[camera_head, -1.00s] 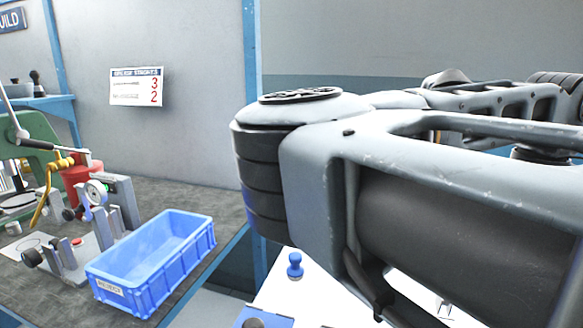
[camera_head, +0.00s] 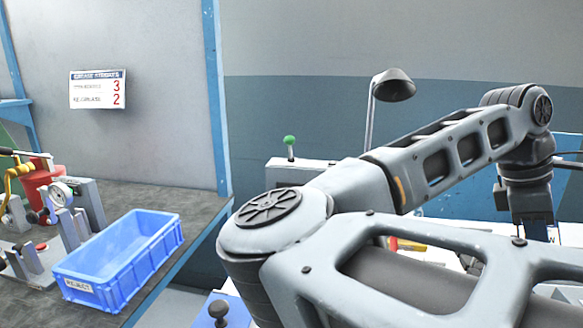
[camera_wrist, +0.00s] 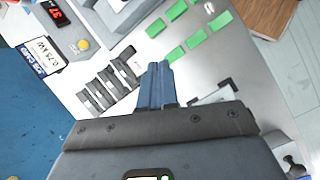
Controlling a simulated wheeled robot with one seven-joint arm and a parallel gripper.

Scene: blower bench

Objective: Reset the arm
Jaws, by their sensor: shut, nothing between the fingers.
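My arm stretches across the right of the head view, bent, with its far end at the right edge. The fingers are over a light grey bench surface, between a dark slotted rack (camera_wrist: 108,85) on the left and a row of green pads (camera_wrist: 200,38) above. I cannot tell how high the fingers are.
The head view shows a blue reject bin (camera_head: 120,262) on the dark bench at left, beside a gauge fixture (camera_head: 62,195). A lamp (camera_head: 393,85) and green-knobbed box (camera_head: 290,146) stand behind my arm. The wrist view shows a red digital display (camera_wrist: 57,12).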

